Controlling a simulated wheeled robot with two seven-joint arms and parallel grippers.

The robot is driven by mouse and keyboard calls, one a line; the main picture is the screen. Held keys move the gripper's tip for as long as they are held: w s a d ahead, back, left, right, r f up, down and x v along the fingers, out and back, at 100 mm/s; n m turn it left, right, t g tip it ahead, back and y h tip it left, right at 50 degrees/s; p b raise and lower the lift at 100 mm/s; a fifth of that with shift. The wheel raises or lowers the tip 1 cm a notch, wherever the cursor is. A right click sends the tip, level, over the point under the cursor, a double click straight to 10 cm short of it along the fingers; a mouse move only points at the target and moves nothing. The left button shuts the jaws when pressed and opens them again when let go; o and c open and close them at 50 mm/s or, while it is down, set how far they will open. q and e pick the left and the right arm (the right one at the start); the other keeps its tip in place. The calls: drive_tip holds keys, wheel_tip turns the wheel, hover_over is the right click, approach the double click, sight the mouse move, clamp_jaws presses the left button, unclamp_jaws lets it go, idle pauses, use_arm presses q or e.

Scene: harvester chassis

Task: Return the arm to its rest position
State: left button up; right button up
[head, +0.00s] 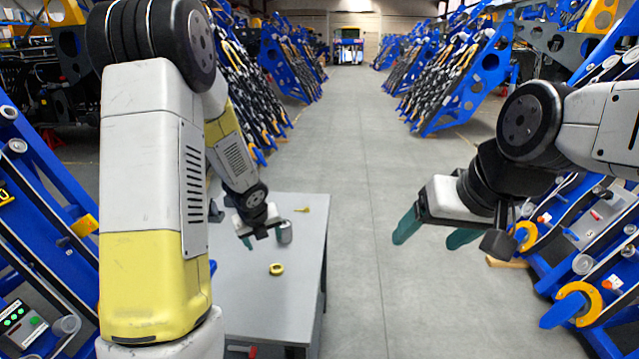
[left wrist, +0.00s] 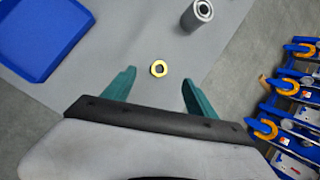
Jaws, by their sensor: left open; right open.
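My left gripper (head: 262,240) is open and empty above the grey table in the head view. Its two green fingers also show apart in the left wrist view (left wrist: 157,95), with nothing between them. A yellow ring (head: 276,269) lies flat on the table, and in the left wrist view (left wrist: 158,68) it is just beyond the fingertips, apart from them. My right gripper (head: 428,232) is open and empty over the floor, right of the table. My left arm covers the left part of the table in the head view.
The grey table (head: 268,310) also holds a metal cylinder (left wrist: 197,14), a blue tray (left wrist: 40,38) and a small yellow part (head: 301,210). Blue chassis frames (head: 470,85) line both sides. The grey floor aisle (head: 365,150) is clear in the middle.

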use_arm(q)
drive_tip(key=s+r+n, duration=1)
drive_tip(key=r+n, duration=0.5)
drive_tip(key=s+d+r+n+h, duration=0.1)
drive_tip(key=s+d+r+n, duration=0.2)
drive_tip(key=s+n, duration=0.4)
drive_tip(key=s+d+r+n+h, duration=0.1)
drive_tip(key=s+d+r+n, duration=0.2)
drive_tip(key=s+n, duration=0.5)
drive_tip(key=shift+s+r+h, duration=0.3)
drive_tip(key=shift+s+r, duration=0.1)
drive_tip(key=shift+s, duration=0.85)
